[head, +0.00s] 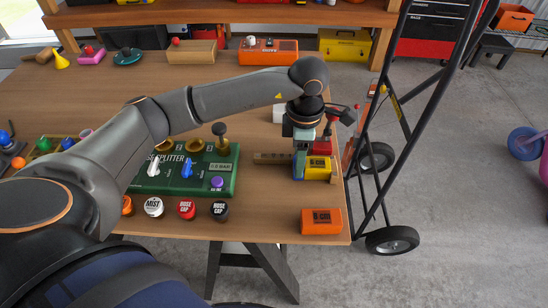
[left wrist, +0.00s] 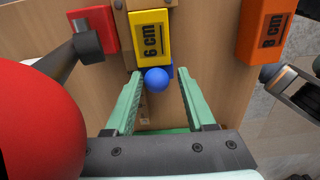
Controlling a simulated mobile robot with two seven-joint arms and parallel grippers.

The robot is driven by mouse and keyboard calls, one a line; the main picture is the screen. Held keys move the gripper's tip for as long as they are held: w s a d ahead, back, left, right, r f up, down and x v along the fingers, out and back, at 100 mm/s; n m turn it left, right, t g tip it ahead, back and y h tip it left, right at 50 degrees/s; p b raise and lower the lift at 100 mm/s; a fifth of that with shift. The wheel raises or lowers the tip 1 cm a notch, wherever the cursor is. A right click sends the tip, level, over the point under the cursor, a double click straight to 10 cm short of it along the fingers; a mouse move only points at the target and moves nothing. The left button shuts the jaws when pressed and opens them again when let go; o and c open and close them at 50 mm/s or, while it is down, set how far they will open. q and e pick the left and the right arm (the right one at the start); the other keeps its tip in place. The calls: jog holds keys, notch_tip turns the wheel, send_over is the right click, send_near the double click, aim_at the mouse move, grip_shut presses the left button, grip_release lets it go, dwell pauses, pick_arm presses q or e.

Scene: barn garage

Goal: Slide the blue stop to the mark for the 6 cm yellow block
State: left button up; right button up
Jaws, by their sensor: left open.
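The blue stop shows a round blue knob (left wrist: 156,79) on a blue base in the left wrist view, at the near end of the yellow block (left wrist: 150,32) marked "6 cm". Whether the stop touches the block is unclear. The yellow block also shows in the head view (head: 318,170), partly hidden by my gripper. My left gripper (left wrist: 160,74) is open, its green fingers on either side of the blue knob, not closed on it. In the head view the gripper (head: 300,163) points down over the wooden strip (head: 270,158). The marks on the strip are not readable. My right gripper is not in view.
An orange "8 cm" block (head: 322,221) lies near the table's front right corner. A red block with a dark handle (left wrist: 96,29) is beside the yellow block. A green splitter board (head: 212,182) with caps in front stands left. A hand truck (head: 390,130) stands past the right edge.

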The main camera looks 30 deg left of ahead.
pick_arm(q)
jog(key=shift+w+a+r+p, duration=0.1)
jog(key=shift+r+p, duration=0.85)
jog(key=shift+r, duration=0.75)
jog(key=shift+w+r+p, duration=0.1)
jog(key=shift+r+p, duration=0.85)
jog(key=shift+r, duration=0.7)
